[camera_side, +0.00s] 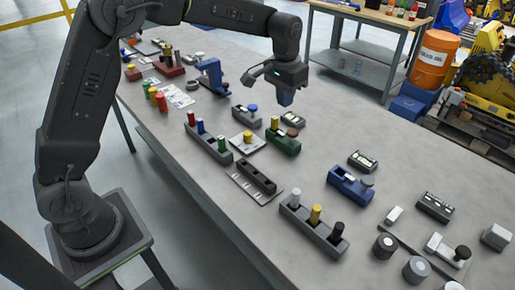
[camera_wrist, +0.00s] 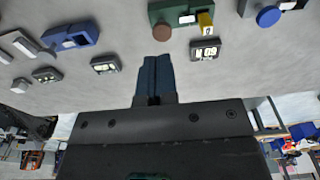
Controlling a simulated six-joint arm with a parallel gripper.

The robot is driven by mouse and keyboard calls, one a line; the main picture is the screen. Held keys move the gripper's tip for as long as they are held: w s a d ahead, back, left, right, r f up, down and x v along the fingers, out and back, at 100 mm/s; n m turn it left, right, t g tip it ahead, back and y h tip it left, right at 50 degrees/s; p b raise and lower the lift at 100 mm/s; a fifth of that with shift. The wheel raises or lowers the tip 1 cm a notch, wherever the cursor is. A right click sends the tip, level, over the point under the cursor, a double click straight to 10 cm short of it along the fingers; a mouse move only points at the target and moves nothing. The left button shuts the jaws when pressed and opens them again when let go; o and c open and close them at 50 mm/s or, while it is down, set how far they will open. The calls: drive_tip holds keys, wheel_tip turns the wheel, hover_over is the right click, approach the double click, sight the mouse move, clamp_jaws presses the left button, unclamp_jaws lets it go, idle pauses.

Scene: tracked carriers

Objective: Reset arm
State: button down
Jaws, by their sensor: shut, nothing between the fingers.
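My gripper (camera_side: 286,97) hangs above the far side of the grey table (camera_side: 215,190), behind the green carrier. Its two blue fingers are together and hold nothing; they also show shut in the wrist view (camera_wrist: 156,75). Below and in front of it, the green carrier (camera_side: 283,143) holds a yellow cylinder (camera_side: 275,123). A grey carrier (camera_side: 246,116) with a blue round top (camera_side: 253,108) stands to its left. In the wrist view the green carrier (camera_wrist: 172,18) and the yellow cylinder (camera_wrist: 206,22) lie beyond the fingers, apart from them.
A long grey rack (camera_side: 314,230) holds white, yellow and black cylinders. A blue carrier (camera_side: 350,186) and small display boxes (camera_side: 362,160) stand to the right. A blue vise-like fixture (camera_side: 210,76) stands at left.

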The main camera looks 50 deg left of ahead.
drive_tip(key=s+r+t, duration=0.2)
drive_tip(key=s+r, duration=0.5)
drive_tip(key=s, duration=0.2)
drive_tip(key=s+t, duration=0.2)
drive_tip(key=s, duration=1.9)
drive_tip(key=shift+a+f+t, duration=0.35)
drive_tip(key=shift+a+t, duration=0.05)
